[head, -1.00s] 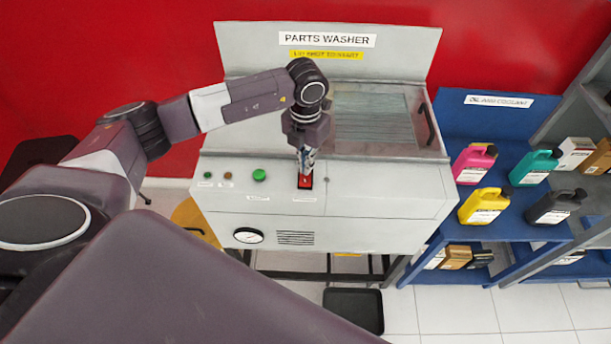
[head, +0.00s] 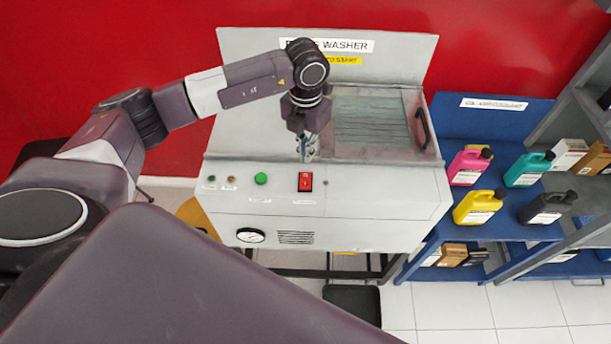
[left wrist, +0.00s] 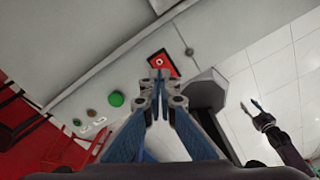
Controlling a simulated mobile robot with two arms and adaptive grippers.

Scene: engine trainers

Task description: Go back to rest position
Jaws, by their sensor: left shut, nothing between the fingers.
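My left gripper (head: 304,150) is shut and empty, pointing down just above the red switch (head: 305,182) on the front panel of the parts washer (head: 350,200). A small gap shows between its fingertips and the switch. In the left wrist view, the closed blue-and-grey fingers (left wrist: 159,78) meet in front of the red switch (left wrist: 164,62). My right gripper (left wrist: 256,112) shows small at the right of the left wrist view, its fingers apart and empty; it is out of the head view.
The panel also has a green button (head: 261,179) and a gauge (head: 250,235). The washer's raised back panel (head: 400,62) stands behind my arm. A blue shelf (head: 500,226) with coloured bottles stands to the right. A dark tray (head: 354,302) lies on the floor.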

